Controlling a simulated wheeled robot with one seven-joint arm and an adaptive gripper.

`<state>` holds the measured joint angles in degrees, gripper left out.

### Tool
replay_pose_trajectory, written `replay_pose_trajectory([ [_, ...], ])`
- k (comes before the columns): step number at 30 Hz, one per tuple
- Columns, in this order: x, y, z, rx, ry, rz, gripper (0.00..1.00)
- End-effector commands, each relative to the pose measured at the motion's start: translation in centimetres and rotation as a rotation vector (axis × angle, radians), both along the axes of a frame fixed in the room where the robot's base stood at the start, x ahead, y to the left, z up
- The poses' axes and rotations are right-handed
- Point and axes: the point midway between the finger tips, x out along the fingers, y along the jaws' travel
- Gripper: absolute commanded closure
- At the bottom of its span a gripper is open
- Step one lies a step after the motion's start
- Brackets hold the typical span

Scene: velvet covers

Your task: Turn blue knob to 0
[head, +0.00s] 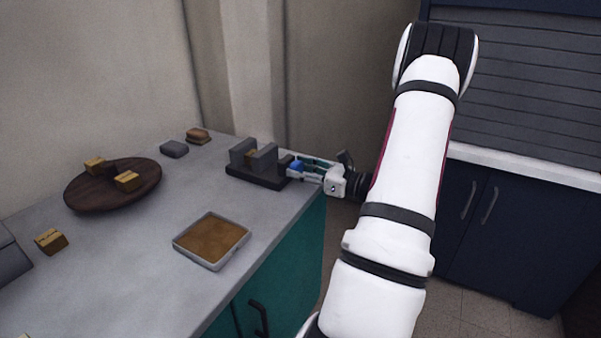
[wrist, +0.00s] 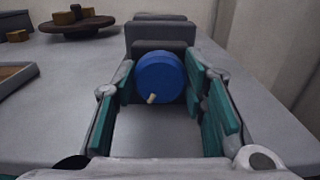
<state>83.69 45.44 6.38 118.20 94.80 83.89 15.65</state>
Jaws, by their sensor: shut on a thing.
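The blue knob (wrist: 160,76) sits on the near face of a dark grey device (wrist: 160,35). A small pale peg on the knob points down and slightly left in the wrist view. My gripper (wrist: 162,88) has its teal-padded fingers on the left and right sides of the knob and is shut on it. In the head view the knob (head: 296,167) is a small blue patch between the fingers of my gripper (head: 299,167), at the right end of the device (head: 262,160). No scale marks or digits are legible.
The device stands near the right edge of the grey counter (head: 130,260). A tray with a brown inside (head: 212,262) lies in front. A round dark wooden board (head: 90,197) carries small wooden blocks. Another block (head: 50,241) and a grey block (head: 174,149) lie nearby.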

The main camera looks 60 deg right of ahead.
Motion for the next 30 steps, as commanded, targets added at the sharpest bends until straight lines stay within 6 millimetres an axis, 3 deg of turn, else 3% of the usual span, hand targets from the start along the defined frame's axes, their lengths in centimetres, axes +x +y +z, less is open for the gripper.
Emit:
replay_pose_trajectory([
  [30,0.01,0.20,-0.61,-0.964,-0.075,0.000,0.89],
])
